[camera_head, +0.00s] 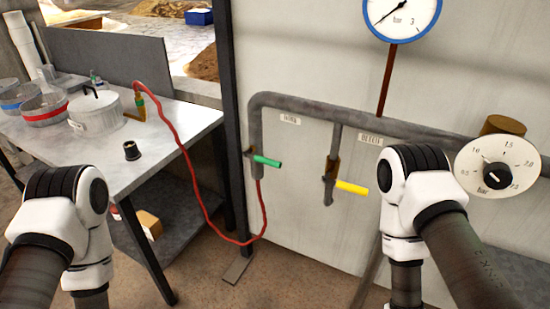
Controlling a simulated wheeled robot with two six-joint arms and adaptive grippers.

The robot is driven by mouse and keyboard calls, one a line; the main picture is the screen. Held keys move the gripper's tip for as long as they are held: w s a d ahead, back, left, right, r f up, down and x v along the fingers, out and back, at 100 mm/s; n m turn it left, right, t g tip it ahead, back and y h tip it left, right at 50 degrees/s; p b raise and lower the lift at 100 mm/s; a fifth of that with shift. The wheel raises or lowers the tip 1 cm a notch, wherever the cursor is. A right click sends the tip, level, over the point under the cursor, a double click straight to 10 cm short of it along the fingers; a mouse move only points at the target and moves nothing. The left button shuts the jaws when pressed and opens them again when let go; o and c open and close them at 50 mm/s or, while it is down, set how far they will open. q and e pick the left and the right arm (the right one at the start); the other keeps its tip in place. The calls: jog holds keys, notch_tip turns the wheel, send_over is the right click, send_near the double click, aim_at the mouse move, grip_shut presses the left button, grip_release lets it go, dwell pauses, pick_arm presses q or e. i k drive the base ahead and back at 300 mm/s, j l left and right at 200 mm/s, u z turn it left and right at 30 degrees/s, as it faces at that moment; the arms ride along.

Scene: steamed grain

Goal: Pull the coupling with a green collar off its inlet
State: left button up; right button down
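The coupling with a green collar (139,98) sits at the end of a red hose (187,150), on top of a brass inlet (138,114). The inlet stands beside a lidded metal pot (96,113) on the grey table. The coupling appears seated on the inlet, upright. From it the hose arches over the table edge, hangs down to the floor and rises to the pipe under the green-handled valve (266,161). Links of both my arms show at the lower left and lower right. Neither gripper is in view.
A small black fitting (132,150) stands on the grey table (178,124). Bowls with blue (18,98) and red (45,110) bands are at the left. A yellow-handled valve (351,187), a blue-rimmed gauge (402,12) and a dial (497,170) are on the right.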

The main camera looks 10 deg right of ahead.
aim_at(139, 101)
jog(key=i+j+z, duration=0.25)
jog(key=j, duration=0.35)
jog(key=i+j+z, duration=0.1)
jog(key=j+z, duration=0.15)
jog(key=j, duration=0.35)
jog(key=i+j+z, duration=0.1)
jog(key=j+z, duration=0.15)
jog(key=j, duration=0.45)
jog(key=j+z, duration=0.2)
jog(key=j, duration=0.45)
jog(key=i, duration=0.05)
